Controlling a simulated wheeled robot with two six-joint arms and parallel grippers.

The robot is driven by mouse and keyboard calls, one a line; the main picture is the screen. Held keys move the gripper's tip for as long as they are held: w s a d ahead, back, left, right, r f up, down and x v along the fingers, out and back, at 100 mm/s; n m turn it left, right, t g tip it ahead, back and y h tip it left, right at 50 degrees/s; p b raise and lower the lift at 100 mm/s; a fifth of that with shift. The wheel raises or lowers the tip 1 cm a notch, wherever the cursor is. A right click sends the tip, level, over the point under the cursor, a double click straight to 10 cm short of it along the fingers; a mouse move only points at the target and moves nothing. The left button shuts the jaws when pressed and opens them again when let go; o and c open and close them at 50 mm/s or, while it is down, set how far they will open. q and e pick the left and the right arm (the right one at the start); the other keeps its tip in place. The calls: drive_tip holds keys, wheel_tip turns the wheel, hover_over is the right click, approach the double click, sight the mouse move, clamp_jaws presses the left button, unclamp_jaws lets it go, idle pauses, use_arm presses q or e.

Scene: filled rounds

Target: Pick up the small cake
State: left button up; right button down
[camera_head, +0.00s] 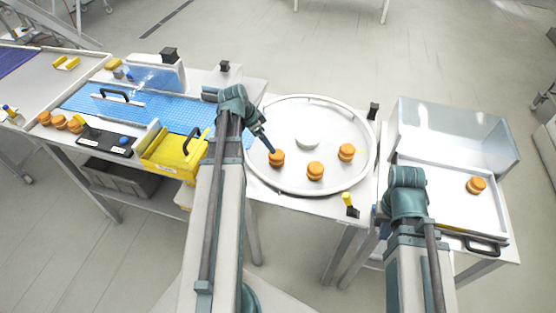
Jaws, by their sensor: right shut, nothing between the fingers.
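Three small round orange-brown cakes stand on the round white turntable: one at the left (277,159), one at the front (315,171) and one at the right (346,152). My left gripper (270,149) points down at the left cake, its dark tip at or just above the cake's top. Whether it touches, and how its fingers stand, is too small to tell. Another cake (476,185) sits on the white tray at the right. My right gripper (376,213) is shut and empty, mostly hidden by its own arm, left of that tray.
The turntable (283,187) has a raised rim and a pale hub (307,142). A clear guard (447,133) stands behind the right tray (464,222). At left are a blue belt (175,108), a yellow box (170,155) and more cakes (59,122).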

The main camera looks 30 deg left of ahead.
sight(277, 156)
use_arm(q)
drive_tip(key=b+x, duration=0.5)
drive_tip(key=x, duration=0.1)
drive_tip(key=shift+f, duration=0.4)
drive_tip(key=shift+w+d+f+b, duration=0.1)
drive_tip(key=shift+w+f+b, duration=0.1)
drive_tip(key=shift+b, duration=0.2)
drive_tip(key=shift+f, duration=0.1)
drive_tip(key=b+x, duration=0.4)
drive_tip(key=shift+f, duration=0.25)
drive_tip(key=shift+w+f+b, duration=0.2)
drive_tip(key=shift+f+b, duration=0.05)
drive_tip(key=shift+b, duration=0.25)
drive_tip(key=shift+r, duration=0.1)
drive_tip(key=c, duration=0.8)
drive_tip(key=shift+o, duration=0.2)
